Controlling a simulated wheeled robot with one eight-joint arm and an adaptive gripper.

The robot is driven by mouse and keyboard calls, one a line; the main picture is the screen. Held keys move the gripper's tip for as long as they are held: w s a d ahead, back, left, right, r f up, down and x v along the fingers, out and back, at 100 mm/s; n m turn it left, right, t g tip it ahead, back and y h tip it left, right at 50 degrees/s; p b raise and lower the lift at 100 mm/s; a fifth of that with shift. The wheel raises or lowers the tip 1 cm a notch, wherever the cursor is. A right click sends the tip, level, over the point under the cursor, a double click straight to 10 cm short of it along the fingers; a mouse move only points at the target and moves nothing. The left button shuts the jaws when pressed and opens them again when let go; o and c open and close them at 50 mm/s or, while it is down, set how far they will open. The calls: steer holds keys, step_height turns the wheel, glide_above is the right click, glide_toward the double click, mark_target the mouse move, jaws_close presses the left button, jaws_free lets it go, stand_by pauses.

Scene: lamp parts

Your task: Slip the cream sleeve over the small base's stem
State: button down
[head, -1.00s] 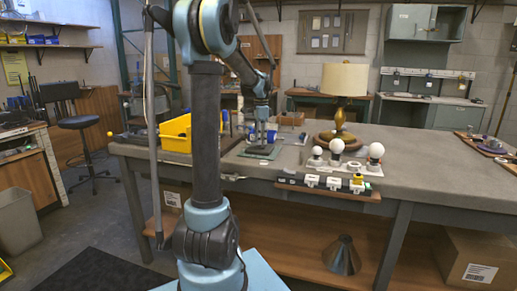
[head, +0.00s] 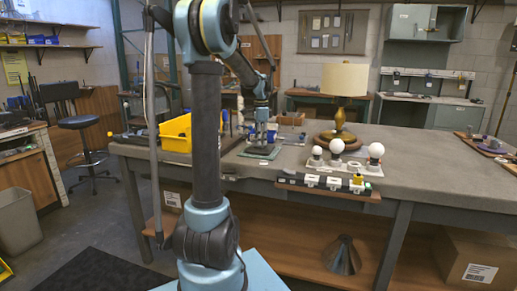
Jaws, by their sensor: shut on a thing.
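My gripper (head: 262,134) is small in the head view, pointing down over a dark green mat (head: 249,154) near the front edge of the workbench. It is shut on what I take to be the cream sleeve, which is too small and covered to make out clearly. A dark, flat small base (head: 262,149) sits on the mat right below the gripper. Its stem is hidden by the fingers. I cannot tell whether the sleeve is around the stem or above it.
A yellow bin (head: 176,134) stands left of the mat. A lamp with a cream shade (head: 345,80) stands to the right, behind a row of white bulbs (head: 337,146). A strip with white parts (head: 322,182) lies at the front edge. The bench's right side (head: 425,160) is mostly clear.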

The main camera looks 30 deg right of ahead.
steer(key=c, duration=1.4)
jaws_free()
steer(key=shift+o, duration=0.2)
step_height(320, 180, up, 12)
steer(key=shift+w+f, duration=0.1)
steer(key=shift+w, duration=0.05)
steer(key=shift+a, duration=0.1)
